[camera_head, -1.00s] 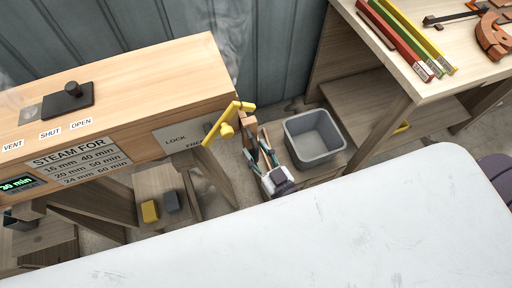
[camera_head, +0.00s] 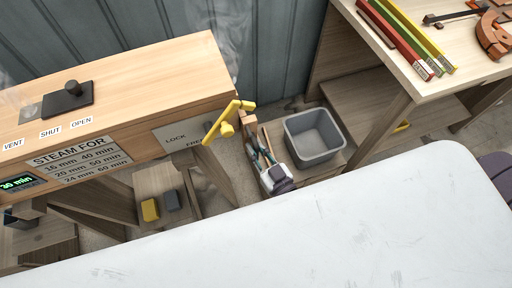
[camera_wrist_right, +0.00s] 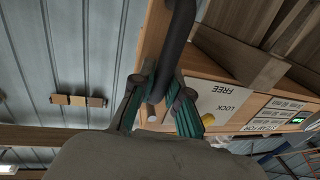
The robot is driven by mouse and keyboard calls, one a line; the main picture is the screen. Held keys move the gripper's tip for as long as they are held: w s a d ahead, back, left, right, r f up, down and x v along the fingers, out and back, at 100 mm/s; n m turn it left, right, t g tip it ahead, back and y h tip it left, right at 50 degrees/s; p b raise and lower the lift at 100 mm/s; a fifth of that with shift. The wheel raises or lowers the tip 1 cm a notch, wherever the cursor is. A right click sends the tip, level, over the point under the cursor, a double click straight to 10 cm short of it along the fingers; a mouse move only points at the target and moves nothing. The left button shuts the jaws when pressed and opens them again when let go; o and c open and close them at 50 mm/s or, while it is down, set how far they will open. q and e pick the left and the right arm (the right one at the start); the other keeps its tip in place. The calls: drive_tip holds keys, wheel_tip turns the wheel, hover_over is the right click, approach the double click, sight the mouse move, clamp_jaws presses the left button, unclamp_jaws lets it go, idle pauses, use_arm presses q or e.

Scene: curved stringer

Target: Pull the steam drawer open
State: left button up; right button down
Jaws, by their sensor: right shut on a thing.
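The wooden steam box (camera_head: 150,75) fills the left of the head view, with a STEAM FOR label on its front. A LOCK/FREE plate (camera_head: 184,135) and a yellow lever (camera_head: 222,124) are near its right end. The plate also shows in the wrist view (camera_wrist_right: 222,98). My right gripper (camera_head: 262,154) is just past that end, beside small wooden parts (camera_head: 250,124). In the wrist view its teal fingers (camera_wrist_right: 160,98) are shut on a dark curved handle (camera_wrist_right: 176,40). The drawer's inside is hidden. My left gripper is not in view.
A grey bin (camera_head: 314,137) stands right of my right gripper. A white tabletop (camera_head: 350,225) spans the front. A workbench (camera_head: 430,75) with coloured strips is at the upper right. A wooden stool-like stand (camera_head: 160,188) holds yellow and grey blocks below the box.

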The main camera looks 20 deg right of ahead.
drive_tip(key=w+d+b, duration=0.1)
drive_tip(key=d, duration=3.2)
drive_tip(key=c, duration=1.1)
unclamp_jaws()
drive_tip(key=shift+c, duration=0.2)
drive_tip(key=v, duration=1.2)
